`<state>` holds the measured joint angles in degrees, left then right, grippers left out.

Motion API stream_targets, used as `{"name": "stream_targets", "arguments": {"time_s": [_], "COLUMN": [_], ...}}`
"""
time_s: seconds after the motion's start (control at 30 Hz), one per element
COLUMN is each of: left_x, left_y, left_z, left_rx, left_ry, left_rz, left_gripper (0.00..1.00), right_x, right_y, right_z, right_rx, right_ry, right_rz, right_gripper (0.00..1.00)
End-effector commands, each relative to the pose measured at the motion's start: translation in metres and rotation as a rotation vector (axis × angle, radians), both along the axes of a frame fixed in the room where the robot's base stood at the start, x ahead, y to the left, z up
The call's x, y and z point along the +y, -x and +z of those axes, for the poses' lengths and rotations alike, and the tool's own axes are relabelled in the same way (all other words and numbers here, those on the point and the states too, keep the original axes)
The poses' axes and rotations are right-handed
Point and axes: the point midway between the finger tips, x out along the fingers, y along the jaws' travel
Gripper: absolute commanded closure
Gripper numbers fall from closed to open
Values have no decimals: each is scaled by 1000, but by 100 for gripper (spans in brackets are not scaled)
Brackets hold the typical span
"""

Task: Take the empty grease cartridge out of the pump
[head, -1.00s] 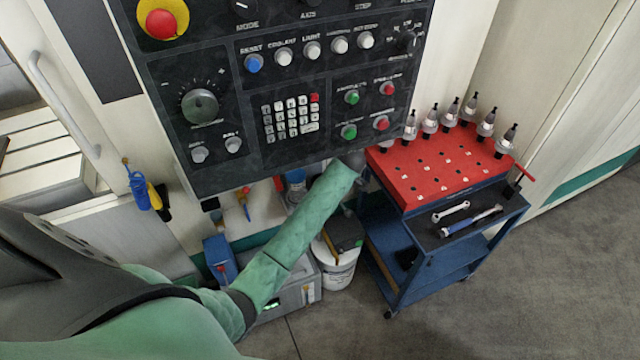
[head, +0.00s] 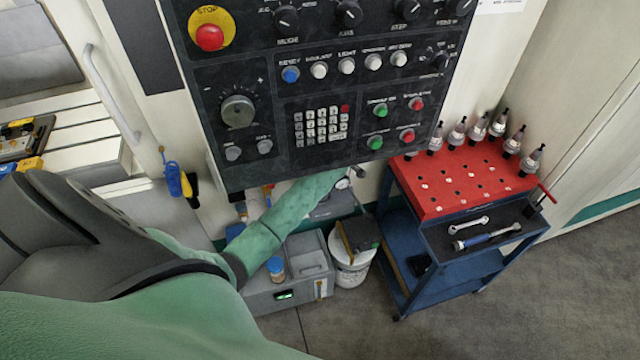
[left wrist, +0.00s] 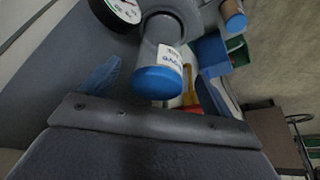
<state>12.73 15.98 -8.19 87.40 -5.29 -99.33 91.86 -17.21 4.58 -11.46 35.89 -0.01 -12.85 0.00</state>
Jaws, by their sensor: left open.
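The empty cartridge (left wrist: 158,72) is a grey cylinder with a white label and a blue end cap. In the left wrist view it projects from the grey pump body (left wrist: 185,12), beside a round dial gauge (left wrist: 122,8). My left gripper (left wrist: 157,85) is open, with one blue finger on each side of the cartridge's capped end; I cannot tell whether they touch it. In the head view the gripper is hidden around the control panel's lower edge. A second cartridge-like cylinder (head: 276,268), blue-topped and brown, stands on a grey box. My right gripper is not in view.
The control panel (head: 215,110) overhangs my left forearm. Below are the grey box (head: 312,258) and a white bucket (head: 350,270) with a dark item on top. A blue trolley (head: 415,265) with a red tool rack (head: 470,180) stands right. Floor in front is free.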

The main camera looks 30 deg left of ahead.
Motion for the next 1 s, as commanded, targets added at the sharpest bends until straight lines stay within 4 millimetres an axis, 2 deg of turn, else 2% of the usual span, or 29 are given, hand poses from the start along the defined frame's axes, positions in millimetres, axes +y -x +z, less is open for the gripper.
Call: {"name": "stream_targets", "arguments": {"time_s": [0.2,0.4,0.6,0.83,0.87,1.0], "left_x": [19,30,34,35,35,34], "left_y": [0,-1,-1,-1,-1,-1], "left_z": [1,-29,-45,-47,-47,-47], "left_rx": [2,2,1,0,0,0], "left_ry": [0,0,1,1,1,1], "left_rz": [1,0,0,0,0,0], "left_gripper": [13,13,13,13,16,44], "right_x": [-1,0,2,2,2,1], "right_y": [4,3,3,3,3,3], "right_z": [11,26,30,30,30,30], "right_rx": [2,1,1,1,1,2], "right_ry": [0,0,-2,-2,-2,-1], "right_rz": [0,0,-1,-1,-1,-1], "right_gripper": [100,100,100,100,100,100]}}
